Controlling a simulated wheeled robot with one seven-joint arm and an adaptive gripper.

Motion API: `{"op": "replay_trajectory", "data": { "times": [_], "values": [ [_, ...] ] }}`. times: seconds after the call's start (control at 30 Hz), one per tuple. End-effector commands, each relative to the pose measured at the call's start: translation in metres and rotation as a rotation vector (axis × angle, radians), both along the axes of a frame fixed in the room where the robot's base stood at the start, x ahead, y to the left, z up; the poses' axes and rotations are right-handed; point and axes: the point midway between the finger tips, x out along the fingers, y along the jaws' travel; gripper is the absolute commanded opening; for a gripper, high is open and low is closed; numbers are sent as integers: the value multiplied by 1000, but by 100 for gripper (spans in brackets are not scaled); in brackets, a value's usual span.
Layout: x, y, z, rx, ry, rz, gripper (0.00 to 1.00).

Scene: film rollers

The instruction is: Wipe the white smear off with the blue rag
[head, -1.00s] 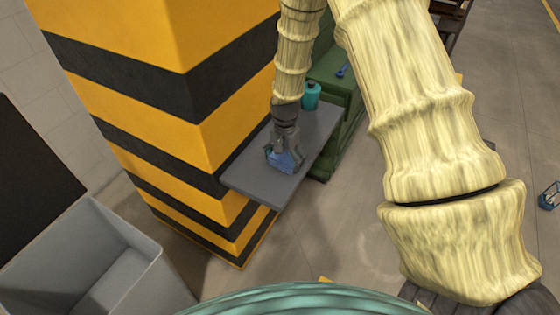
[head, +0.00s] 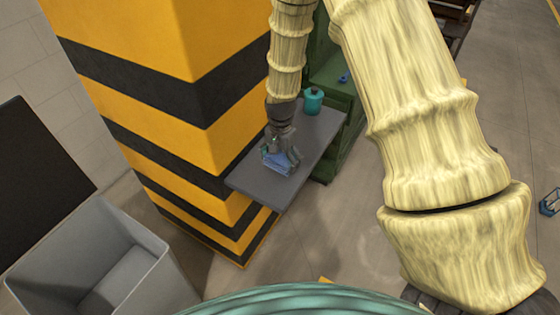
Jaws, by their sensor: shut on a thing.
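The blue rag (head: 276,164) is in my gripper (head: 281,157), low over the grey shelf (head: 254,183) beside the striped pillar. My gripper is shut on the rag. The rag seems to touch the shelf top, but I cannot tell for sure at this size. I see no white smear on the bare parts of the shelf. The area under the rag and gripper is hidden.
A teal bottle (head: 313,100) stands at the far end of the shelf. The yellow and black pillar (head: 167,110) rises along the shelf's left side. A green cabinet (head: 335,75) stands behind. A grey open bin (head: 95,262) is at lower left.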

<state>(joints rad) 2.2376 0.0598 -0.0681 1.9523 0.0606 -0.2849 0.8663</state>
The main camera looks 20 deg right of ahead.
Motion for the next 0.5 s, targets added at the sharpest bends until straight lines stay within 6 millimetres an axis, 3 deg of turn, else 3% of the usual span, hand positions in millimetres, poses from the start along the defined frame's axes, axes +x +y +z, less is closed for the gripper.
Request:
{"op": "replay_trajectory", "data": {
  "times": [0.2, 0.5],
  "values": [
    [0, 1, 21, 0, 0, 0, 58],
    [0, 1, 24, 0, 0, 0, 58]
  ]
}}
